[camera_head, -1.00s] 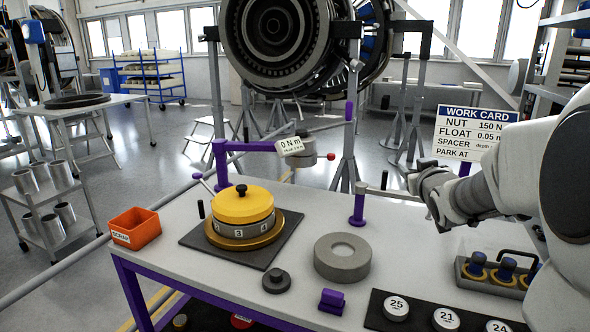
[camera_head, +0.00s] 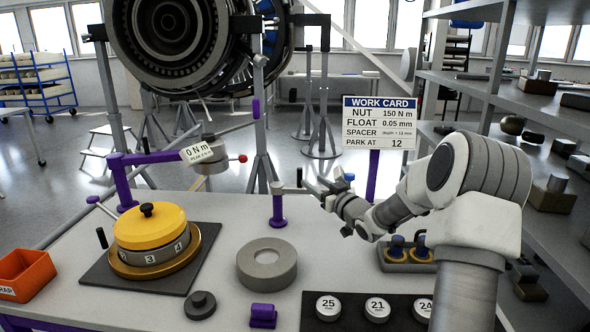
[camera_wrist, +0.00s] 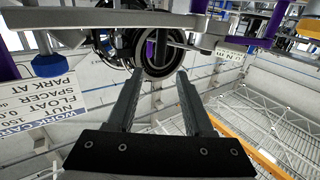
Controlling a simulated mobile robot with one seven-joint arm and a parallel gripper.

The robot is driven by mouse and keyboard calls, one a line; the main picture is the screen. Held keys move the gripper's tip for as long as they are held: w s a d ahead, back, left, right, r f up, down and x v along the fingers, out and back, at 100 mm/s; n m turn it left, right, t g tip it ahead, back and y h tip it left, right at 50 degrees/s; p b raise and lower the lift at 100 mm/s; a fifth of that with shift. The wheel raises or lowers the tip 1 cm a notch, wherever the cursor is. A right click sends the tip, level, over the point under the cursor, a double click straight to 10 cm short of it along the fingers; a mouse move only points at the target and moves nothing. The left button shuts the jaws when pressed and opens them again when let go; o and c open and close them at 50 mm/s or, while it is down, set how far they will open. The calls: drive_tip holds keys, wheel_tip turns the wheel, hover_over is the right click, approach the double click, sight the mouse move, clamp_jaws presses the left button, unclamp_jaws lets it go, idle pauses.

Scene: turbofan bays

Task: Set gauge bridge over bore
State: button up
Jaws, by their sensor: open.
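A grey ring (camera_head: 255,275) with a round bore (camera_head: 267,257) lies flat on the bench, and its bore is uncovered. A small purple block (camera_head: 263,315) sits in front of the ring; I cannot tell whether it is the gauge bridge. My gripper (camera_head: 304,185) is raised above the back of the bench, right of the ring, near a purple post (camera_head: 278,210). The ring and purple block cannot be made out in that view.
A yellow-capped dial fixture (camera_head: 148,228) stands on a dark mat at left, by an orange bin (camera_head: 25,274). A purple arm (camera_head: 150,157) carries a "0 N m" tag. A dark strip with numbered discs (camera_head: 328,307) lies front right. A work card (camera_head: 380,123) and shelves stand behind.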

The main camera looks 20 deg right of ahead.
drive_tip(key=w+a, duration=0.2)
drive_tip(key=w, duration=1)
drive_tip(key=shift+a, duration=0.15)
clamp_jaws()
idle(1.1)
